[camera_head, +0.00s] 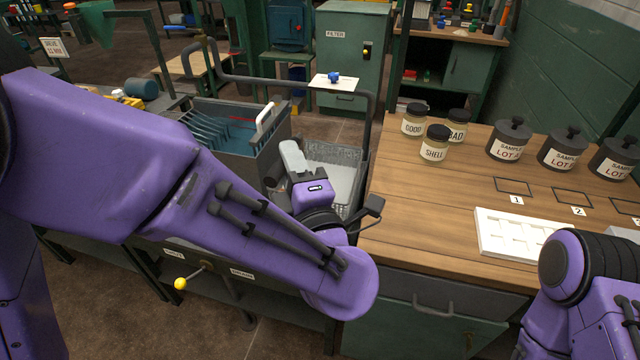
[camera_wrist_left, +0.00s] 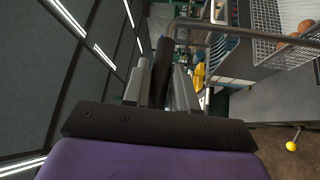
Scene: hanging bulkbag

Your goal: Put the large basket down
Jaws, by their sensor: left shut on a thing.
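A wire-mesh basket (camera_head: 345,158) with a pale inside shows in the head view, partly hidden behind my left gripper. My left gripper (camera_head: 293,157) is in front of it, beside the tank with the blue slatted rack. In the left wrist view the gripper (camera_wrist_left: 163,88) is shut on a dark handle (camera_wrist_left: 161,66).
A grey tank (camera_head: 250,140) holds a blue rack with a white handle (camera_head: 265,118). A dark pipe frame (camera_head: 369,125) rises behind the basket. The wooden table (camera_head: 425,215) at right bears jars, dark sample pots (camera_head: 509,140) and a white tray (camera_head: 515,236). A yellow knob (camera_head: 180,284) sticks out in front.

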